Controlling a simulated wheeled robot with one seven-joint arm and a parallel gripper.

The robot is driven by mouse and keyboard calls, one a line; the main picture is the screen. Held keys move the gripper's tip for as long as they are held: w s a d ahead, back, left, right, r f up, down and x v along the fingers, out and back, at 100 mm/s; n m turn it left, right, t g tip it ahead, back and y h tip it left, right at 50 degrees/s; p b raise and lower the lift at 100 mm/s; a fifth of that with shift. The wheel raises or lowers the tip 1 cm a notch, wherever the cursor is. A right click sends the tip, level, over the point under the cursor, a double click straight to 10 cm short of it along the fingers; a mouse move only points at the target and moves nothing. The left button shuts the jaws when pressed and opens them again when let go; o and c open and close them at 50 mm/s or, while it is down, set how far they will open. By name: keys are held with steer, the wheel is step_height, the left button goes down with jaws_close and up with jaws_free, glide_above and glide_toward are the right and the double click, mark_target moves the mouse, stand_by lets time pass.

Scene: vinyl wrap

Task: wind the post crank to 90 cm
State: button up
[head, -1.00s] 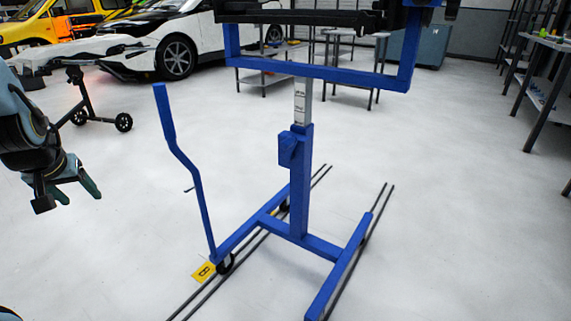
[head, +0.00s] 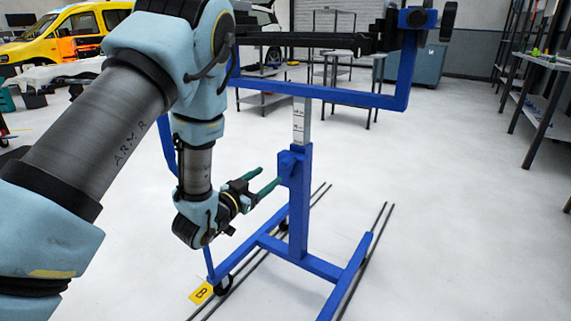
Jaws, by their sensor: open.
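The blue stand has an upright post (head: 300,215) with a blue crank housing (head: 289,167) on its upper left side. A pale inner column with a marked scale (head: 299,121) rises from the post; its figures are too small to read. My gripper (head: 263,180) is open, with its two green fingers pointing right toward the crank housing. The fingertips look close to it; I cannot tell whether they touch. No separate crank handle can be made out.
My arm hides much of the stand's bent blue lever (head: 168,146). A blue frame (head: 345,97) spans the column's top. The wheeled base (head: 318,265) stands by dark floor rails (head: 362,262) and a yellow B marker (head: 201,293). Shelving (head: 530,90) stands at right; floor between is clear.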

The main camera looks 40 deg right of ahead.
mark_target(282, 165)
steer(key=x, duration=1)
steer(key=shift+w+d, duration=0.1)
steer(key=shift+d, duration=0.05)
jaws_close()
stand_by(1.1)
